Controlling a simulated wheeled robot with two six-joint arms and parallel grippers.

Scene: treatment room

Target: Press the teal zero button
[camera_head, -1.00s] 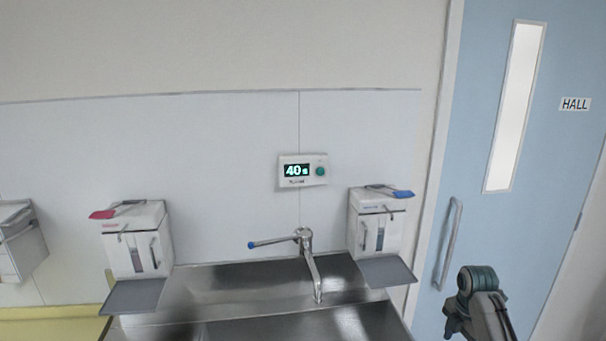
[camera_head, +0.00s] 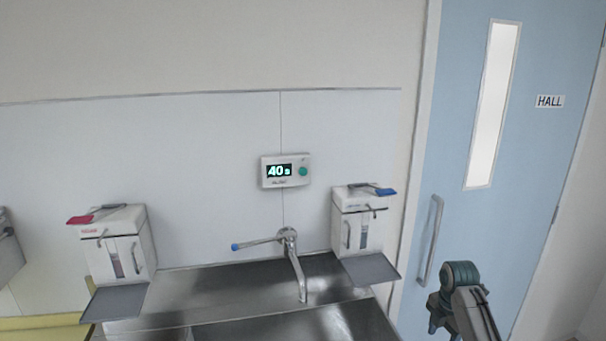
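The teal zero button (camera_head: 303,171) is a small round knob on the right side of a white wall timer (camera_head: 286,184). The timer's dark display (camera_head: 279,171) reads 40 s in pale cyan. The timer is mounted on the white wall panel above the sink, and nothing covers it. Part of my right arm shows at the lower right, well away from the timer; its gripper cannot be made out. My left gripper is not in view.
A steel sink (camera_head: 215,290) with a blue-tipped lever tap (camera_head: 290,255) lies below. Two white dispensers stand at its sides, one with a red lever (camera_head: 80,220), one with a blue lever (camera_head: 387,192). A blue door (camera_head: 470,230) marked HALL is at the right.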

